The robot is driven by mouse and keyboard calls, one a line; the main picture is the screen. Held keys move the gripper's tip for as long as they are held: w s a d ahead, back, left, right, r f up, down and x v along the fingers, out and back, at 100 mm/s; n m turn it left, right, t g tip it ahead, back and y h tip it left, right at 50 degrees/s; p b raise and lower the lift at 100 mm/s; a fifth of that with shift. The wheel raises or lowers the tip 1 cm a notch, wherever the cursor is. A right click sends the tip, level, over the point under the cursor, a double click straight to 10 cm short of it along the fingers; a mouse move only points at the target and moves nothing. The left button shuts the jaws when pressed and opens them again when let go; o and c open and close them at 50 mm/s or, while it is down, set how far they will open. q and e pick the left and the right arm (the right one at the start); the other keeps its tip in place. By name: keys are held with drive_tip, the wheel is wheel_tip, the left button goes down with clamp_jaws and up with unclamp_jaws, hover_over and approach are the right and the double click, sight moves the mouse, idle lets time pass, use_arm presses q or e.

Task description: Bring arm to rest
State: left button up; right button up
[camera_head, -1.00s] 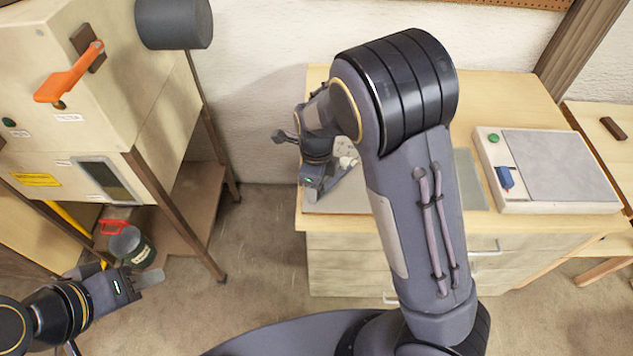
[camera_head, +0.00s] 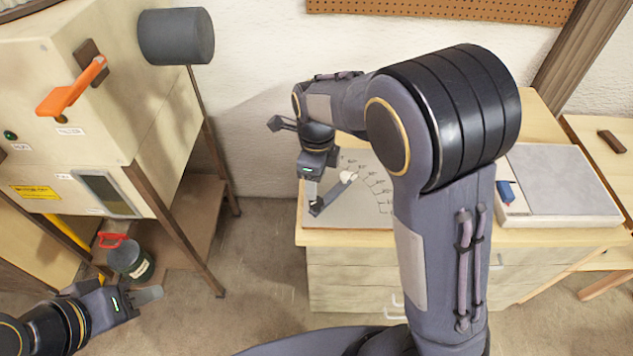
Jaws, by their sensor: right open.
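My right arm reaches over the workbench from the lower right, with its elbow large in front. My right gripper (camera_head: 312,192) is open and points down over the left part of a pale board with printed marks (camera_head: 376,192). A dark slanted bar with a pale piece (camera_head: 348,177) at its upper end shows beside the fingers. I cannot tell whether the fingers touch the bar or the board. My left gripper (camera_head: 148,295) is at the lower left, above the floor and apart from everything. Its fingers overlap in this view, so I cannot tell whether it is open.
A cabinet with an orange lever (camera_head: 72,88) and a dark grey cylinder (camera_head: 176,36) stands at the left. A dark pot with a red handle (camera_head: 130,260) sits below it. A panel with a blue switch (camera_head: 565,180) lies on the bench's right. Floor between cabinet and bench is clear.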

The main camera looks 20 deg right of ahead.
idle(0.4)
drive_tip(key=s+d+r+n+t+y, duration=0.2)
drive_tip(key=s+d+r+n, duration=0.2)
drive_tip(key=s+n, duration=0.7)
drive_tip(key=s+d+r+n+t+y, duration=0.1)
drive_tip(key=s+d+r+n+t, duration=0.2)
drive_tip(key=s+n, duration=0.8)
drive_tip(key=shift+d+r+t+y, duration=0.3)
drive_tip(key=shift+d+r+y, duration=0.1)
drive_tip(key=shift+d+r, duration=0.1)
drive_tip(key=shift+s, duration=0.1)
